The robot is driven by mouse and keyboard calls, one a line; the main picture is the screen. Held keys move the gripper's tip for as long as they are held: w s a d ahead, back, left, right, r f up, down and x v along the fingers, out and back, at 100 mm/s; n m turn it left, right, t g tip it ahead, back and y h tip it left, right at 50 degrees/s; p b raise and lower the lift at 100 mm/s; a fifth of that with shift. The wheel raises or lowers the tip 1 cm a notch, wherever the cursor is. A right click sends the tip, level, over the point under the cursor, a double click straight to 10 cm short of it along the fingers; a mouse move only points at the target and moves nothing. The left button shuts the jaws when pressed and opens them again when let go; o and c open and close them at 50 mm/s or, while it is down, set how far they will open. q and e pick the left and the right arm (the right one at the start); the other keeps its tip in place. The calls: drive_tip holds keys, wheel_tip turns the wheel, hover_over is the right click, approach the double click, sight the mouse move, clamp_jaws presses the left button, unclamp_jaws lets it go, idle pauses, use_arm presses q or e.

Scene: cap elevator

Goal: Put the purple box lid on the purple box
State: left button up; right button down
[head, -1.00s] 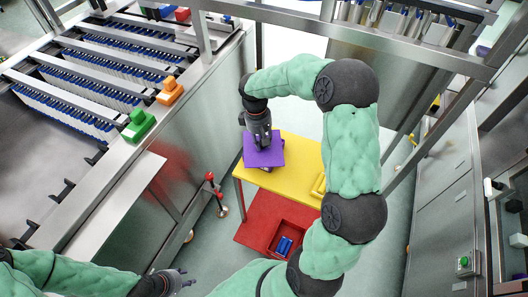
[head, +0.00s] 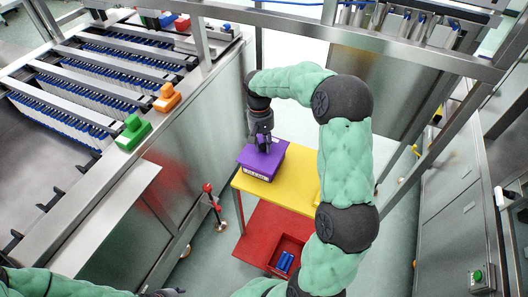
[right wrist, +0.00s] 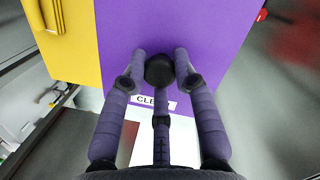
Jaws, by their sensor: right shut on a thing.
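The purple box lid (head: 249,157) is a flat purple square with a black knob, seen in the right wrist view (right wrist: 160,70). My right gripper (head: 263,147) is shut on that knob from above. The purple box (head: 259,174), with a white label on its front, stands at the left corner of the yellow tabletop. The lid lies over the box top, closely lined up; I cannot tell whether it is fully seated. The box inside is hidden. My left gripper (head: 165,293) is partly cut off at the bottom edge, and its fingers are unclear.
A metal workbench with green (head: 133,131) and orange (head: 167,97) blocks stands left. Metal frame posts surround the area.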

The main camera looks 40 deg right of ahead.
sight(264, 144)
drive_tip(key=w+d+f, duration=0.1)
drive_tip(key=f, duration=0.1)
drive_tip(key=w+d+f+b, duration=0.1)
drive_tip(key=f, duration=0.1)
drive_tip(key=w+d+f+b, duration=0.1)
drive_tip(key=w+f, duration=0.1)
drive_tip(key=shift+d, duration=0.15)
wheel_tip(264, 144, down, 3)
drive_tip(key=shift+f+b, duration=0.15)
drive_tip(key=shift+b, duration=0.7)
drive_tip(key=c, duration=1)
unclamp_jaws()
drive_tip(key=shift+f, duration=0.1)
drive_tip(key=shift+o, duration=0.2)
drive_tip(key=r+p, duration=0.1)
drive_tip(key=r, duration=0.3)
drive_tip(key=w+r+p, duration=0.1)
drive_tip(key=r+p, duration=0.1)
drive_tip(key=r, duration=0.2)
drive_tip(key=w+r+p, duration=0.1)
drive_tip(key=r, duration=0.3)
drive_tip(key=shift+d+r, duration=0.1)
drive_tip(key=shift+d, duration=0.1)
